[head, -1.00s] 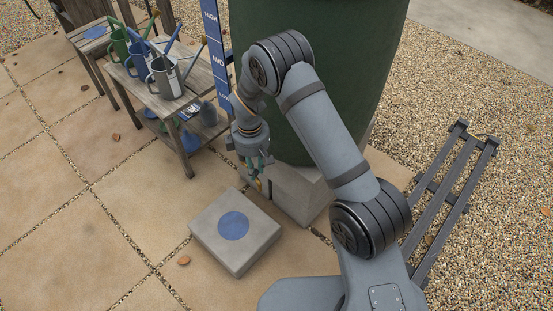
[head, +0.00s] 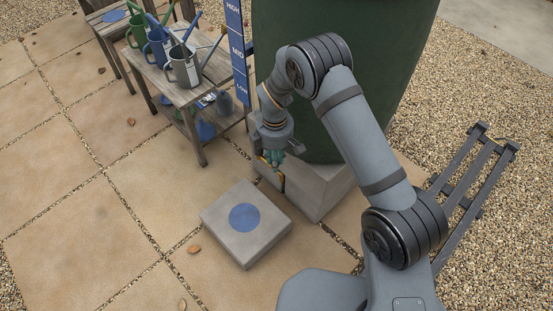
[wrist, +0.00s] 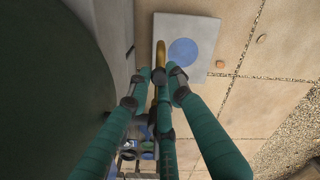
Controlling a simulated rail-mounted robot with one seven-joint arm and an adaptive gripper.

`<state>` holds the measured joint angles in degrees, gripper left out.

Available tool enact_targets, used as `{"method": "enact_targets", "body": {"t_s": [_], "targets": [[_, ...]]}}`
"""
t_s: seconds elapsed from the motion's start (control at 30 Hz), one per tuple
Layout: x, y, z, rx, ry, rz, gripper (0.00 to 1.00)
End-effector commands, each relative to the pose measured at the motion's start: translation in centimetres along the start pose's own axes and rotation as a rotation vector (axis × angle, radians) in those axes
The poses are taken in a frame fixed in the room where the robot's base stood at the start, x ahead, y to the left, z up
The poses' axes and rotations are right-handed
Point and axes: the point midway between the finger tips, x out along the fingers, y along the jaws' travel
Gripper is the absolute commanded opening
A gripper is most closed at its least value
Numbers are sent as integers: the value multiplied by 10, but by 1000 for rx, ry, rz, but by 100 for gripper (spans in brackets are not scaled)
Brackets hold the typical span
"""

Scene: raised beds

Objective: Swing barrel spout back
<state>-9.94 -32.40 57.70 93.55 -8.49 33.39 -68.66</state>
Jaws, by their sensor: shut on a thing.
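The dark green barrel (head: 400,45) stands on a grey stone base, and its side fills the left of the wrist view (wrist: 40,90). My gripper (head: 272,158) is low in front of the barrel, beside the base. In the wrist view its teal fingers (wrist: 160,74) are closed together around the near end of a brass spout (wrist: 161,52). The spout's far end sticks out past the fingertips, over the edge of the grey slab. Where it joins the barrel is hidden. In the head view my wrist and fingers largely hide the spout.
A grey slab with a blue disc (head: 216,219) lies on the paving just in front. A wooden bench (head: 198,103) with several watering cans stands left, next to a blue level post (head: 238,50). A dark slatted rack (head: 462,185) lies on the gravel at right.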

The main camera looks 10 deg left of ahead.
Motion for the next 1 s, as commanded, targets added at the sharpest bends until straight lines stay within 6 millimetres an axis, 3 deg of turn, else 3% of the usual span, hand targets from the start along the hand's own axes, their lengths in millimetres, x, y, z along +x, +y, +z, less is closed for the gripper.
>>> {"method": "enact_targets", "body": {"t_s": [0.07, 0.1, 0.4, 0.77, 1.0], "targets": [[0, 1, 2, -1, -1, 1, 0], [0, 1, 2, -1, -1, 1, 20], [0, 1, 1, 1, 0, 1, 38], [-5, 1, 0, 1, 1, 3, 39], [-45, 2, 0, 2, 3, 6, 39]]}}
